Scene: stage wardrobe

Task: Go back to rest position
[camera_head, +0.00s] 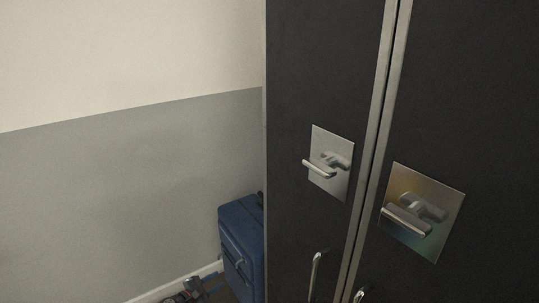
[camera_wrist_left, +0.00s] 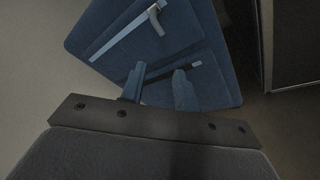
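My left gripper (camera_head: 190,290) shows small at the bottom edge of the head view, low beside the blue suitcase. In the left wrist view my left gripper (camera_wrist_left: 158,80) has its two fingers apart, with nothing visible between them except the suitcase surface beyond. My right gripper is in neither view.
A dark wardrobe (camera_head: 310,80) with closed doors and metal handles (camera_head: 320,169) fills the right. A blue suitcase (camera_head: 239,225) stands between it and the grey-and-cream wall (camera_head: 120,190). The suitcase (camera_wrist_left: 205,45) lies ahead of the left gripper.

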